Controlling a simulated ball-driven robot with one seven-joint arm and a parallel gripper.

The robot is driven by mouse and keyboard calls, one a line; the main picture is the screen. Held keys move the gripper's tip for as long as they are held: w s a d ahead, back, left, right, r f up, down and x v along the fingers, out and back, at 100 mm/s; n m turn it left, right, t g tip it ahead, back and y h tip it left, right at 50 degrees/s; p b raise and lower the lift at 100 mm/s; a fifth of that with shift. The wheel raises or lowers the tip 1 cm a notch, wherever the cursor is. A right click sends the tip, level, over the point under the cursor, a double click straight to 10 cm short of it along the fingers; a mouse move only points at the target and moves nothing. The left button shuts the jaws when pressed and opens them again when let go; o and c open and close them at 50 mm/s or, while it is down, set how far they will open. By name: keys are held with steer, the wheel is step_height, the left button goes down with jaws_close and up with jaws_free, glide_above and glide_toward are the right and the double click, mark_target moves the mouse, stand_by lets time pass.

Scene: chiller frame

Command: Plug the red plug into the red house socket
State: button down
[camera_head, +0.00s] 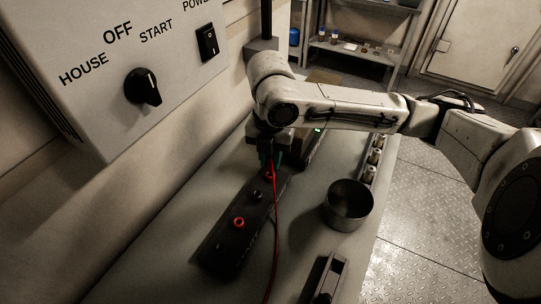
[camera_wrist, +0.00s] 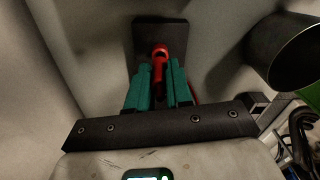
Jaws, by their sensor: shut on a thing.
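My gripper (camera_head: 270,158) points down over the far part of a black socket strip (camera_head: 215,250) on the bench. In the wrist view its teal fingers (camera_wrist: 158,88) are shut on the red plug (camera_wrist: 158,72). The plug's tip is at or just in front of a red ring on a dark block (camera_wrist: 145,32); I cannot tell whether it is inserted. A red cable (camera_head: 275,235) hangs from the gripper across the strip's right edge. A red-ringed socket (camera_head: 238,223) on the nearer part of the strip is empty. A black socket (camera_head: 256,195) lies between it and the gripper.
A metal pot (camera_head: 348,205) stands right of the strip; it also shows in the wrist view (camera_wrist: 285,50). A control box (camera_head: 120,60) with a black knob (camera_head: 143,87) and a switch (camera_head: 208,42) hangs at left. Small cylinders line the bench's right edge.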

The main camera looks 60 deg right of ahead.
steer(key=shift+f+b, duration=0.7)
steer(key=shift+f, duration=0.2)
steer(key=c, duration=0.9)
jaws_free()
steer(key=shift+c, duration=0.2)
step_height(320, 180, up, 11)
steer(key=shift+f+p, duration=0.1)
steer(key=shift+p, duration=0.35)
